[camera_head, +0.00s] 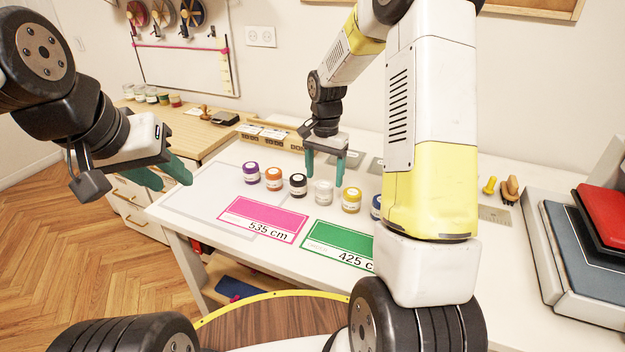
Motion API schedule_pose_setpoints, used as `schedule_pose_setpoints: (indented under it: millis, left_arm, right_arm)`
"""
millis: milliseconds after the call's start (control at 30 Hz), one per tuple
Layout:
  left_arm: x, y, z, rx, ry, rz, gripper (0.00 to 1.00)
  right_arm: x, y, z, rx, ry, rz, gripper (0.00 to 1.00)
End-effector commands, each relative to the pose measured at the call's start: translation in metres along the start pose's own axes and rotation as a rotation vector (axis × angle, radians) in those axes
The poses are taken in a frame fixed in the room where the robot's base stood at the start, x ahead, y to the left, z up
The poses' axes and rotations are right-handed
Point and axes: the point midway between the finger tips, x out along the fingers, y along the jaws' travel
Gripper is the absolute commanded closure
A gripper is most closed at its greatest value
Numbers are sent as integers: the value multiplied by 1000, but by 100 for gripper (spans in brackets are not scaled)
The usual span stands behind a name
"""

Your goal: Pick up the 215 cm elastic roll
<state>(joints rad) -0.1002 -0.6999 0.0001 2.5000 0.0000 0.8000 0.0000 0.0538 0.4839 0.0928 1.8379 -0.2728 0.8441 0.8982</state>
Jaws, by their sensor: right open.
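A row of small labelled rolls stands on the white table: purple (251,173), orange (273,179), black (298,185), white (324,193), yellow (351,200) and blue (376,207), the last partly hidden by my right arm. Their labels are too small to read, so I cannot tell which is 215 cm. My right gripper (325,180) is open, fingers pointing down, with its tips just above and either side of the white roll. Contact is not clear. My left gripper (176,185) appears open and empty near the table's left edge.
A pink card (262,216) reading 535 cm and a green card (335,242), partly covered, lie in front of the rolls. The white table (185,200) is bare at left. Spools (163,12) hang on the back wall.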

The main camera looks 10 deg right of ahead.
Motion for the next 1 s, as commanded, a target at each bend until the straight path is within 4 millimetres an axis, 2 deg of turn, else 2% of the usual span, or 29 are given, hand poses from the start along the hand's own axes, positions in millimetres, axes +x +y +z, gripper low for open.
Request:
schedule_pose_setpoints:
  millis: [100,200,500,567,833,867,1000]
  left_arm:
    - [0,0,0,0,0,0,64]
    - [0,0,0,0,0,0,64]
    - [0,0,0,0,0,0,64]
    - [0,0,0,0,0,0,64]
    - [0,0,0,0,0,0,64]
    - [0,0,0,0,0,0,64]
    - [0,0,0,0,0,0,64]
  right_arm:
    - [20,4,6,1,-4,4,29]
    - [31,4,5,0,-2,2,29]
    - [36,3,5,0,0,1,29]
    - [36,3,5,-1,0,1,39]
    - [36,3,5,0,0,1,92]
    - [36,3,5,0,0,1,94]
    - [36,3,5,0,0,1,94]
